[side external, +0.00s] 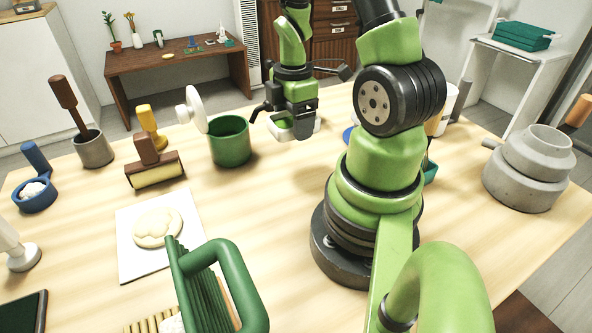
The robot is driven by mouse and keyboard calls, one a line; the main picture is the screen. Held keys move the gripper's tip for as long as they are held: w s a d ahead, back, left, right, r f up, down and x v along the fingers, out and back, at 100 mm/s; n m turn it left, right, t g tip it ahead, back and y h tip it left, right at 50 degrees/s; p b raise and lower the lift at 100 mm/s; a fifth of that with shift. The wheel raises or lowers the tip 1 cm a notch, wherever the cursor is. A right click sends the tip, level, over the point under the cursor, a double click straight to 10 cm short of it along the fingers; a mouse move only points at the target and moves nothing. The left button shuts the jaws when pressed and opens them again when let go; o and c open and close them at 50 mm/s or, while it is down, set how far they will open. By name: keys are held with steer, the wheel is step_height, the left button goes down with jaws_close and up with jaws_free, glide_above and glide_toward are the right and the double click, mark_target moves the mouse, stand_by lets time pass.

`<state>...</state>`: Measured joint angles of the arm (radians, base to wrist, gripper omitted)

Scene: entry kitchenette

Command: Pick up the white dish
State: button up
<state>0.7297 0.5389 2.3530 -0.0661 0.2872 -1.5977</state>
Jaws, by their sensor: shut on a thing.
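The white dish (281,132) is at the far middle of the table in the side external view, under my gripper (298,126). My gripper points down and is shut on the dish. I cannot tell whether the dish touches the table or is slightly raised.
A grey stacked pot (530,170) is far right. A white board (134,256) with dough lies front left. The central table is clear.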

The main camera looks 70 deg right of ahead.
glide_above(289, 167)
step_height(289, 167, down, 6)
steer(key=shift+a+r, duration=0.15)
steer(key=shift+r, duration=0.05)
steer(key=shift+f, duration=2.15)
steer(key=shift+f, duration=0.15)
steer(key=o, duration=1)
